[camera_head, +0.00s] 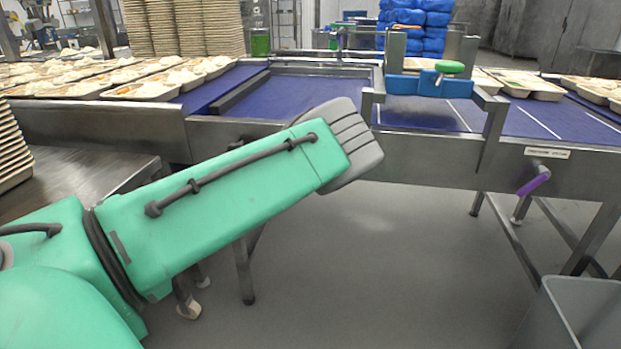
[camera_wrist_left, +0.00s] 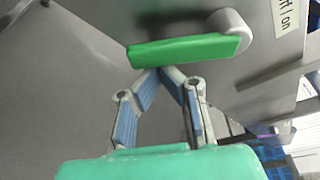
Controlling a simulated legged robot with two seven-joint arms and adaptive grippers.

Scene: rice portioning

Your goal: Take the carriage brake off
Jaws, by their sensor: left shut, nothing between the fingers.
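A blue carriage (camera_head: 403,86) on steel brackets spans the belt in the head view, with a green knob (camera_head: 449,67) on top. A purple lever (camera_head: 533,182) sits on the frame's front below a small label (camera_head: 547,152) too small to read. In the left wrist view a green lever (camera_wrist_left: 185,52) on a pale round hub (camera_wrist_left: 232,30) sticks out from a steel panel. I cannot tell which one is the brake. My left gripper (camera_wrist_left: 160,72) is shut and empty, its tips right by the green lever's underside; touching is unclear. The head view hides these fingers behind my arm.
The steel conveyor frame (camera_head: 430,160) with a purple-blue belt (camera_head: 315,95) crosses the scene. Filled trays (camera_head: 150,90) line the left belt. A steel table (camera_head: 85,180) stands left, a grey bin (camera_head: 580,305) at lower right. The floor between is clear.

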